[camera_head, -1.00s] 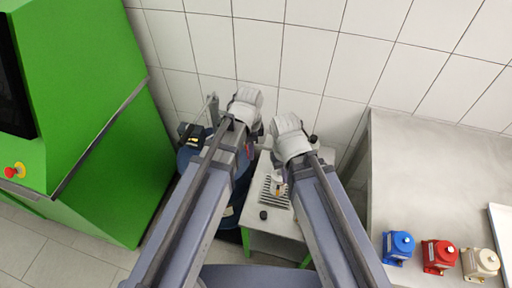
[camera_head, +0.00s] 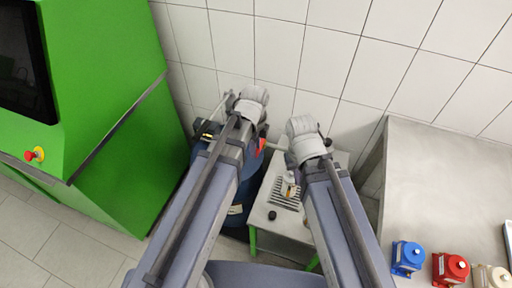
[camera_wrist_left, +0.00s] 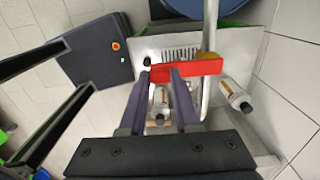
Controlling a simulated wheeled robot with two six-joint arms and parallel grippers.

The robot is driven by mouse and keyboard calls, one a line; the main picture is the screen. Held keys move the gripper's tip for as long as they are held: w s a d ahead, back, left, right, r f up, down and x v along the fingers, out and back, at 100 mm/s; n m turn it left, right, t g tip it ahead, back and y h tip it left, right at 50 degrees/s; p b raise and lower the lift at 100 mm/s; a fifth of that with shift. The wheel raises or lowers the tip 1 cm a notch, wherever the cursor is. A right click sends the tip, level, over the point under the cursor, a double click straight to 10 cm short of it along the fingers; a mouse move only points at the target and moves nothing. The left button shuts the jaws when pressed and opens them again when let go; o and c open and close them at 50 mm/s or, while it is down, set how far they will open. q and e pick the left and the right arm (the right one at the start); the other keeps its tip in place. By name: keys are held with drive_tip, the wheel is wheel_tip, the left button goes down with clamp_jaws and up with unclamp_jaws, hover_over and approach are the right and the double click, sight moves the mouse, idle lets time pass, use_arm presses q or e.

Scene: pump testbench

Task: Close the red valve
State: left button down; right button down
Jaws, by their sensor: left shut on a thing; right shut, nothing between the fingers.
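The red valve handle (camera_wrist_left: 199,69) is a flat red bar in the left wrist view, beside a grey metal pipe (camera_wrist_left: 208,45). My left gripper (camera_wrist_left: 162,78) is shut on the handle near one end. In the head view, a bit of the red handle (camera_head: 262,145) shows beside my left wrist, over the blue drum; the fingers themselves are hidden by the arm. My right gripper (camera_head: 305,138) is to the right of it, over the small white table, shut and empty. Its fingertips are hidden behind its own wrist.
The white table (camera_head: 262,225) holds a slotted grille and a small black knob (camera_head: 272,215). The blue drum (camera_head: 205,205) stands to its left, a green machine (camera_head: 120,180) further left. A grey bench (camera_head: 450,190) with blue, red and cream parts is at right. A tiled wall stands behind.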

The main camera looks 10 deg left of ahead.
use_arm(q)
drive_tip(key=c, duration=0.6)
unclamp_jaws()
drive_tip(key=shift+r, duration=0.15)
wheel_tip(320, 180, up, 8)
drive_tip(key=p, duration=0.8)
drive_tip(key=shift+f, duration=0.2)
drive_tip(key=shift+f, duration=0.1)
